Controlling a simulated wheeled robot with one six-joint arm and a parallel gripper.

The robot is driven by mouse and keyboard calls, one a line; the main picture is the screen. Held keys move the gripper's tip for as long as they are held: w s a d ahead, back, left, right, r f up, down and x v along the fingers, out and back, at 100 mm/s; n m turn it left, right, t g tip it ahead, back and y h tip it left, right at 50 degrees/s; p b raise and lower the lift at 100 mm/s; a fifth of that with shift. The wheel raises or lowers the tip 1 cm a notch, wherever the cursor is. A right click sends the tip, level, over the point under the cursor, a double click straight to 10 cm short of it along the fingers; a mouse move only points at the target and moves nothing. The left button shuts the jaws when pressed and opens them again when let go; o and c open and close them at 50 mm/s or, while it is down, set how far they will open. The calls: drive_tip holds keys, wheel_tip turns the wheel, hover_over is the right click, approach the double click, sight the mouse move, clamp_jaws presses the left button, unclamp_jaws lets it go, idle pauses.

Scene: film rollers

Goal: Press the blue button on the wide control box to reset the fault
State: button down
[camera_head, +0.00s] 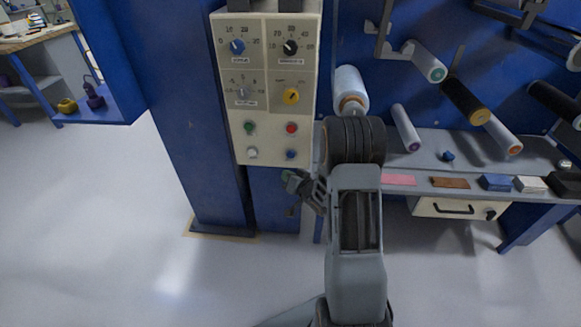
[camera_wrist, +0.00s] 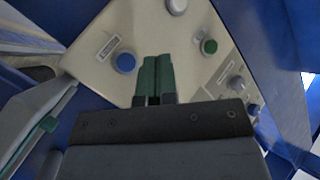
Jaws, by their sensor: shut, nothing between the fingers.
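The wide control box (camera_head: 270,105) is a cream panel on the blue column. Its blue button (camera_head: 290,154) is at the lower right, below the red button (camera_head: 291,128) and right of the white button (camera_head: 251,152). My gripper (camera_head: 288,177) is shut and empty, showing just below the box's lower edge in the head view. In the wrist view, the blue button (camera_wrist: 125,62) lies left of my green fingertips (camera_wrist: 153,60), apart from them in the picture. The red button is not visible there. I cannot tell the gap between fingertips and panel.
Film rollers (camera_head: 351,88) stick out to the right above a grey shelf (camera_head: 455,150) with small blocks. The floor (camera_head: 160,250) at left is clear.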

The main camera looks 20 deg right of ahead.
sight(291, 155)
drive_tip(key=shift+s+f+t+y, duration=0.15)
drive_tip(key=shift+f+t+y, duration=0.2)
drive_tip(key=shift+f, duration=0.6)
drive_tip(key=w+d+b, duration=0.1)
drive_tip(key=w+d, duration=0.3)
drive_tip(key=w, duration=0.3)
drive_tip(key=shift+w+d, duration=0.15)
drive_tip(key=shift+w, duration=0.15)
drive_tip(key=shift+w+d, duration=0.1)
drive_tip(key=shift+w, duration=0.1)
idle(1.7)
drive_tip(key=shift+w+d, duration=0.1)
drive_tip(key=shift+w, duration=0.1)
drive_tip(key=shift+w+d+b, duration=0.2)
drive_tip(key=shift+w+b, duration=0.1)
drive_tip(key=shift+w, duration=0.1)
idle(0.8)
drive_tip(key=shift+s, duration=0.1)
idle(0.3)
drive_tip(key=shift+s+a, duration=0.4)
drive_tip(key=shift+s, duration=0.25)
